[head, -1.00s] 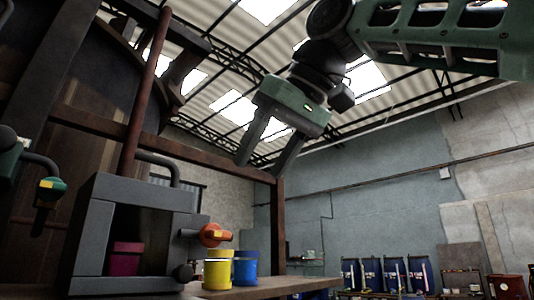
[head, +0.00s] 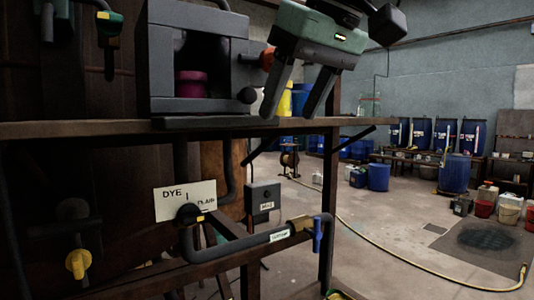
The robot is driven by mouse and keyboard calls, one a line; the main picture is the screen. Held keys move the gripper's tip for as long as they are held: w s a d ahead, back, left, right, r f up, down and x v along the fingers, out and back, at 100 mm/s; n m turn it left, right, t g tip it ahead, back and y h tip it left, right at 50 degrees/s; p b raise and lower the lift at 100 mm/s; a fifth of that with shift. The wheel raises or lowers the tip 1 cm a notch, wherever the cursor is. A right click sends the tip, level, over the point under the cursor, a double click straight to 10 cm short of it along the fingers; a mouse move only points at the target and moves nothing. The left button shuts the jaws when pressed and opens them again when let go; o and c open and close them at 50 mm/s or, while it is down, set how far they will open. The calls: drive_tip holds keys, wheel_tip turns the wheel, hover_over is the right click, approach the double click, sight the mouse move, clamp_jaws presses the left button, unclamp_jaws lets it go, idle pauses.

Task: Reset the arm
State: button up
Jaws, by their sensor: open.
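My gripper (head: 293,113) shows at the upper middle of the head view, a green housing with two grey fingers pointing down. The fingers are apart with nothing between them that they hold. It is in front of the right end of a wooden shelf, and its fingertips overlap the shelf edge in the picture. Whether they touch anything there I cannot tell. A yellow container (head: 285,101) and a blue container (head: 300,97) stand behind the fingers, partly hidden.
A grey box holding a magenta pot (head: 192,84) stands on the shelf (head: 75,128). Below are a dye sign (head: 185,200), a pipe with a blue-handled valve (head: 317,233) and a small grey box (head: 262,198).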

drive_tip(key=s+d+f+g+h+b, duration=0.1)
drive_tip(key=s+f+g, duration=0.15)
drive_tip(key=f, duration=0.95)
drive_tip(key=s+d+f+g+h, duration=0.15)
drive_tip(key=s+f, duration=0.25)
drive_tip(key=f, duration=0.8)
drive_tip(key=s+d+f, duration=0.4)
drive_tip(key=s+f, duration=0.1)
drive_tip(key=f, duration=0.2)
drive_tip(key=s+d+f+b, duration=0.1)
drive_tip(key=s+d+f, duration=0.2)
drive_tip(key=s+f, duration=0.2)
wheel_tip(320, 180, down, 2)
drive_tip(key=shift+d+f+g+h, duration=0.25)
drive_tip(key=shift+d+g+h, duration=0.15)
drive_tip(key=shift+h, duration=0.05)
